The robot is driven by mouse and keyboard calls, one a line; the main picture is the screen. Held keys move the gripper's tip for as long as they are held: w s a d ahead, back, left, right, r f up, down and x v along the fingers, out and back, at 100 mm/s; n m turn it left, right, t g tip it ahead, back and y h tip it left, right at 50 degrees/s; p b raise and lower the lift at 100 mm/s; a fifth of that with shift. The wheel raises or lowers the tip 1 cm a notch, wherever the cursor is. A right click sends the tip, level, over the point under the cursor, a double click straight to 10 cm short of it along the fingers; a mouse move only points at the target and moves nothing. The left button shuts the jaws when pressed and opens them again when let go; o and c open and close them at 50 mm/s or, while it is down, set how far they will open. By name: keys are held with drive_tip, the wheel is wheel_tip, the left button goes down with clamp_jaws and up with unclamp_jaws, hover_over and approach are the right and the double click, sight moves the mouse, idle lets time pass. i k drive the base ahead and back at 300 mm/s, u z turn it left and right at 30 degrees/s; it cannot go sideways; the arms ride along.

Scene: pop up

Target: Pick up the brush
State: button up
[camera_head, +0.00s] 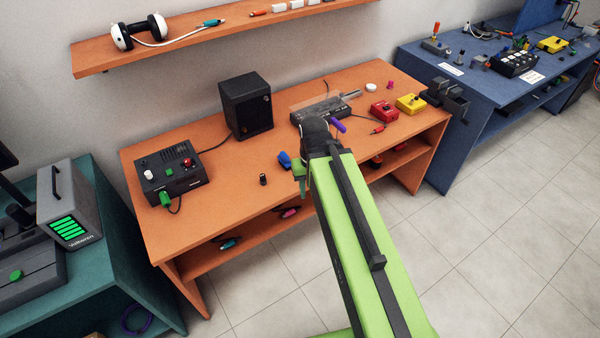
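I cannot pick out a brush for certain in the head view. A small blue piece (285,160) lies on the orange table just left of my arm's end. A purple stick-like piece (338,126) shows just right of the dark wrist joint. A thin grey-and-black piece (350,94) lies farther back, too small to name. My gripper (299,172) is at the end of my green arm, over the table's front part. Its fingers are mostly hidden by the arm, so their opening and any hold do not show.
The orange table (222,185) carries a black speaker (246,105), a dark control box (172,174), a small dark cylinder (263,179), a red pedal (384,111) and a yellow pedal (410,103). A wall shelf (100,58) hangs above. The front left of the tabletop is mostly clear.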

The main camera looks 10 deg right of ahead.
sight(284, 159)
drive_tip(key=u, duration=0.25)
drive_tip(key=i, duration=0.65)
drive_tip(key=u, duration=2)
drive_tip(key=k, duration=0.5)
drive_tip(key=i, duration=0.5)
drive_tip(key=u, duration=0.1)
